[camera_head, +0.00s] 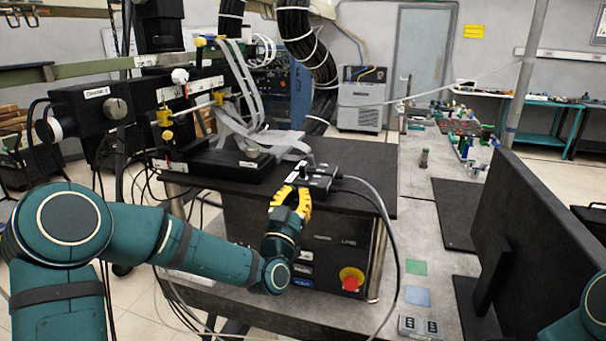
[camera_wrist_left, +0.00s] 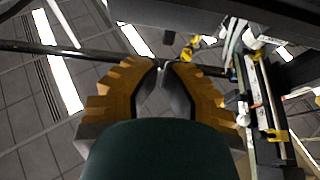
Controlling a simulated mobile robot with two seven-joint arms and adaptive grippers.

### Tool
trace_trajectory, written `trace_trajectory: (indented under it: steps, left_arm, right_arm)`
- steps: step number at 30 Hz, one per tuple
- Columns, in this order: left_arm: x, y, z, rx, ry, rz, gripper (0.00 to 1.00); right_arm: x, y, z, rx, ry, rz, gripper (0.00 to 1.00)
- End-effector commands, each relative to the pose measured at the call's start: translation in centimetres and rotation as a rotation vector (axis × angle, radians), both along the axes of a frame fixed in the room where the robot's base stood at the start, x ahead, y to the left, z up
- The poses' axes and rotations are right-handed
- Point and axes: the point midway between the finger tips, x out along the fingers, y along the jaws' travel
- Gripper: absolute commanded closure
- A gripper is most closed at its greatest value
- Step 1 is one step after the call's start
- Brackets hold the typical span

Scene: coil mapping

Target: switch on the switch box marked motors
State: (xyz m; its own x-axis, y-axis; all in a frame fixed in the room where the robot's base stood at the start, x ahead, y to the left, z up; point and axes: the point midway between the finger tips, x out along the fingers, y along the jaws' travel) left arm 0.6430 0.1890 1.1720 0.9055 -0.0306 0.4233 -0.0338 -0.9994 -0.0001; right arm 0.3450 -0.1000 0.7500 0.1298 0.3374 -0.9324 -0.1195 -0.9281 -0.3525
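Small black switch boxes (camera_head: 318,180) sit on the black bench top, with a small toggle standing up and cables leaving to the right. A pale label shows at their left end, but its lettering is too small to read, so I cannot tell which box is marked motors. My left gripper (camera_head: 294,190) has yellow fingers and is just in front of the boxes, at their near left side. Its fingertips are a little apart, and I see nothing held. The left wrist view also shows the fingers (camera_wrist_left: 165,66) with a narrow gap. Contact with a box cannot be told. My right gripper is out of view.
A black apparatus (camera_head: 140,105) stands at the back left of the bench. A grey cable (camera_head: 396,250) loops down past the bench front. A red stop button (camera_head: 351,278) is on the front panel. A black upright panel (camera_head: 540,215) stands at right.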

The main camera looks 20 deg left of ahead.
Motion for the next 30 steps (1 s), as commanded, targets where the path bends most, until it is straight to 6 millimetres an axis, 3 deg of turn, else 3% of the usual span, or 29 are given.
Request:
trace_trajectory:
  steps: [6, 12, 30]
  left_arm:
    - [3.4, -0.1, 1.6, -0.002, -0.001, 0.000, 1.00]
    - [5.1, -0.2, 2.4, -0.001, 0.000, 0.000, 1.00]
    - [5.5, -0.2, 2.7, 0.001, 0.018, -0.001, 1.00]
  right_arm:
    - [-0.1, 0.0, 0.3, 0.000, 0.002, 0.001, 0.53]
    - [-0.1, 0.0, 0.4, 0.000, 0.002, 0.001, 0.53]
    - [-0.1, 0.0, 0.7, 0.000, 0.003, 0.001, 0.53]
